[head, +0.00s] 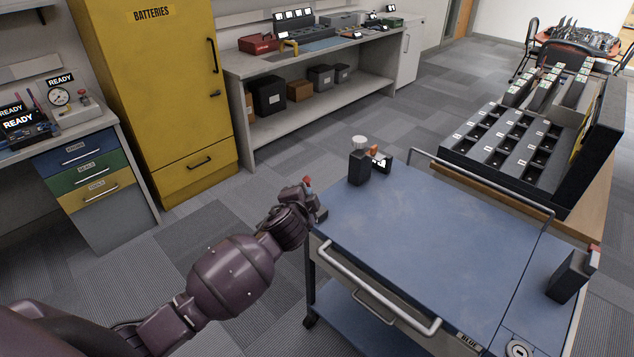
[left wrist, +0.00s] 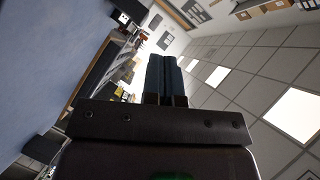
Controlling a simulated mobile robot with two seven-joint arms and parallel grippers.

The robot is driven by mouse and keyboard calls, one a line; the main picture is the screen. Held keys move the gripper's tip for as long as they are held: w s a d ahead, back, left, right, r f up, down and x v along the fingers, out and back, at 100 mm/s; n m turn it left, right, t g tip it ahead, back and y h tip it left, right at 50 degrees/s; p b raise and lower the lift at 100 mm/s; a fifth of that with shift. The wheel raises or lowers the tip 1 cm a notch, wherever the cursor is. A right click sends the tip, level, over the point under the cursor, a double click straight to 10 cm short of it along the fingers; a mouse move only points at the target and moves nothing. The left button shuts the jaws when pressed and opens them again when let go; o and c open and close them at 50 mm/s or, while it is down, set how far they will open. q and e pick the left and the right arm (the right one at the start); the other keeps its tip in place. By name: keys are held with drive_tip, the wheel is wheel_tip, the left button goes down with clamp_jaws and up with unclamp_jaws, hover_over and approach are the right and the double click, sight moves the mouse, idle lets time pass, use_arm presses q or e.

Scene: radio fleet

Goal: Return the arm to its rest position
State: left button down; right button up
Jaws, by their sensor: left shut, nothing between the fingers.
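My left arm comes in from the lower left in the head view. Its left gripper (head: 319,213) is at the left edge of the blue-topped cart (head: 420,230). In the left wrist view the gripper's two dark fingers (left wrist: 165,78) are together, with nothing between them. The wrist view looks past the fingers toward the ceiling, with the blue surface along its left side. Whether the gripper touches the cart is unclear. My right gripper is in neither view.
A black device with a white top (head: 359,162) stands on the cart's far-left corner. A black block with a red top (head: 570,276) is at its right. The cart has a front handle (head: 375,290). A yellow battery cabinet (head: 150,90) and a drawer bench (head: 90,180) stand left; floor lies between.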

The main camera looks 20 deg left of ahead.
use_arm(q)
drive_tip(key=s+d+n+t+h, duration=0.1)
drive_tip(key=s+d+n+h, duration=0.2)
drive_tip(key=s+d+h, duration=0.1)
drive_tip(key=s+a+f+n+g, duration=0.1)
drive_tip(key=s+f+n, duration=0.1)
drive_tip(key=s+f, duration=0.3)
drive_tip(key=s+a+f+n+g, duration=0.1)
drive_tip(key=s+f, duration=0.4)
drive_tip(key=s, duration=0.7)
drive_tip(key=s+a+f+n+g+y, duration=0.1)
drive_tip(key=s+f+n, duration=0.2)
drive_tip(key=s, duration=0.6)
wheel_tip(320, 180, down, 2)
drive_tip(key=shift+f+n+g, duration=0.1)
drive_tip(key=shift+n+g, duration=0.2)
drive_tip(key=shift+n, duration=0.1)
